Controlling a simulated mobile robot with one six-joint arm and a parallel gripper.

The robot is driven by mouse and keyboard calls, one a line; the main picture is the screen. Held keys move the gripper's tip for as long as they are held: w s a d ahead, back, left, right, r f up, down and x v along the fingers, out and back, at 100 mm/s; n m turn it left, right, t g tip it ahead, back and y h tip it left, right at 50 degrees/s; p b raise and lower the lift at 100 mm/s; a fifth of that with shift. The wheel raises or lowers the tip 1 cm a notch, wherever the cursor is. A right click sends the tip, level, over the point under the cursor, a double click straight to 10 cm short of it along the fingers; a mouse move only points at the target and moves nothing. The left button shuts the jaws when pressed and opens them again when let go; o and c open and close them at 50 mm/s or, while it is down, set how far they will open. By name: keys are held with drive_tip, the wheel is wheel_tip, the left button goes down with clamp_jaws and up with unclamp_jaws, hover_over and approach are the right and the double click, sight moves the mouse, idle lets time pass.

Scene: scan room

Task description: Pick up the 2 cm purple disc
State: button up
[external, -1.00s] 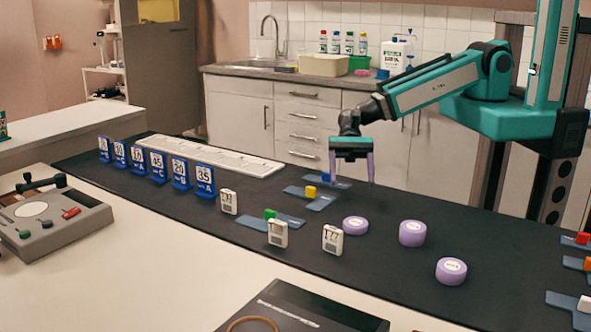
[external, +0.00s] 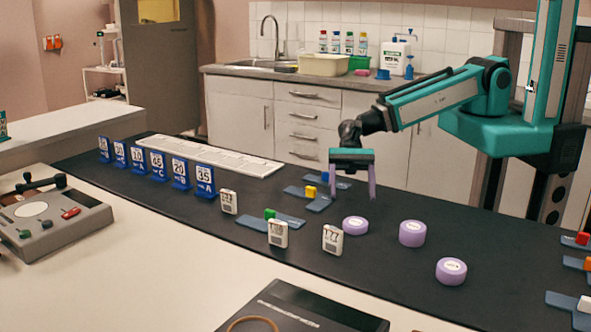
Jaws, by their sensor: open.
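Three purple discs with white round labels stand on the black mat. The thinnest-looking disc (external: 355,226) is at the left, a taller disc (external: 412,233) is to its right, and another tall disc (external: 451,271) is nearer the front right. I cannot read their labels, so I cannot tell for sure which is 2 cm. My gripper (external: 353,196) is open and empty, pointing down with purple fingers. It is above the mat, over and behind the left disc in the picture, apart from it.
White numbered blocks (external: 332,240) stand close in front of the left disc. Blue plates with coloured cubes (external: 311,192) lie behind and left of it. Blue number cards (external: 205,181) and a white rail (external: 212,156) are at the far left.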

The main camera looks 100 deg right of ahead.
sight(355, 221)
drive_tip(key=shift+b+x, duration=0.75)
drive_tip(key=shift+x, duration=1.05)
drive_tip(key=shift+p+x, duration=1)
drive_tip(key=shift+x, duration=1)
drive_tip(key=shift+a+f, duration=0.15)
drive_tip(key=shift+a, duration=0.45)
drive_tip(key=shift+c, duration=0.3)
drive_tip(key=c, duration=1.1)
